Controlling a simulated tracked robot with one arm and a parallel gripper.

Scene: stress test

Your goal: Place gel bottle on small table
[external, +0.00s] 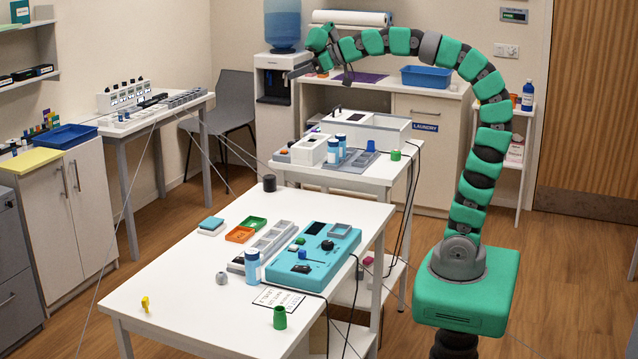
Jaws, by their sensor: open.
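A small blue bottle (527,97) with a pale label and cap stands upright on the narrow white stand (534,118) at the back right. It looks most like the gel bottle, but its label is too small to read. The narrow stand may be the small table; I cannot tell for sure. My gripper (318,64) is at the far end of my green arm, high over the left end of the back counter beside the water dispenser. It is open, with nothing visible in it, and well to the left of the blue bottle.
The back counter (425,105) carries a blue tray (426,77), a purple mat and a paper roll. A middle table (350,183) holds white instruments. Thin cables cross the left side.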

